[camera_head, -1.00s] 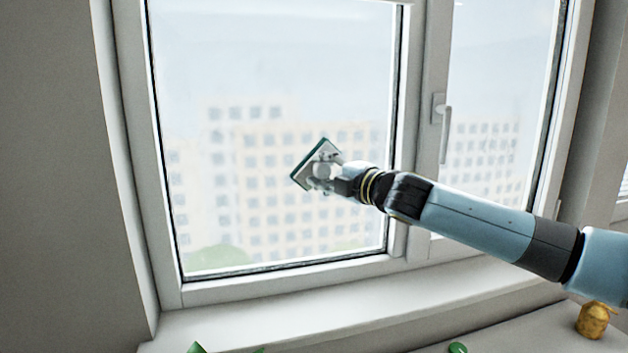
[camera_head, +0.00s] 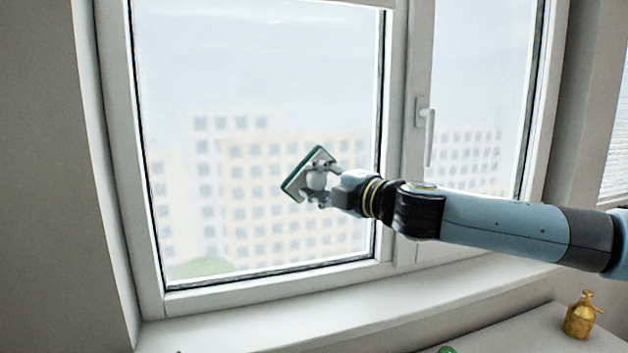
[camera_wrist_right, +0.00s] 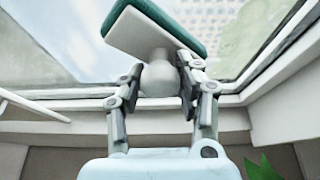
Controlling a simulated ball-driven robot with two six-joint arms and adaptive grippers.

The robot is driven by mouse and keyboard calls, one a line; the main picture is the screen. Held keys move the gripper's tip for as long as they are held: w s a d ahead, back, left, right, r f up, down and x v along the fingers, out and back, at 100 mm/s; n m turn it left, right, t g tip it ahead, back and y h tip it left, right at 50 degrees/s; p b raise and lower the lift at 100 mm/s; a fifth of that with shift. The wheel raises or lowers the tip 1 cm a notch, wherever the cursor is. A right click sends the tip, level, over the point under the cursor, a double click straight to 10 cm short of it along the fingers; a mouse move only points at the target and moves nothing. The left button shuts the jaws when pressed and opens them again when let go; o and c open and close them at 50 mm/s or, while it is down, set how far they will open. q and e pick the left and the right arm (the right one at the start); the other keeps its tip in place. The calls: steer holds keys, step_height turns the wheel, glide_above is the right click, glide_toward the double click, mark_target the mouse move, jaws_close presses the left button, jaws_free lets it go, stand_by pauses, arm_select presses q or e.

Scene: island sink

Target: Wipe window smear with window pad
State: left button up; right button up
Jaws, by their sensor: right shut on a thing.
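My right gripper (camera_head: 322,186) is shut on the round grey knob of the window pad (camera_head: 303,172), a flat pad with a dark green face and pale back. In the head view the pad is tilted in front of the lower right part of the left window pane (camera_head: 250,100); I cannot tell if it touches the glass. The right wrist view shows the gripper fingers (camera_wrist_right: 160,85) on both sides of the knob, with the pad (camera_wrist_right: 150,25) beyond them. No distinct smear stands out on the hazy glass. My left gripper is not in view.
A white frame with a window handle (camera_head: 427,130) stands right of the pane. The white sill (camera_head: 240,325) below looks mostly clear. A brass spray bottle (camera_head: 581,315) stands at lower right. Green plant tips (camera_wrist_right: 262,168) show at the bottom of the wrist view.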

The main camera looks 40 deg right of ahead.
steer(key=shift+s+a+p, duration=0.25)
steer(key=shift+s+p, duration=0.15)
steer(key=shift+s, duration=0.1)
steer(key=shift+s+a+p, duration=0.2)
steer(key=shift+s+p, duration=0.2)
steer(key=shift+s, duration=0.05)
steer(key=shift+s+a, duration=0.2)
steer(key=shift+s, duration=0.2)
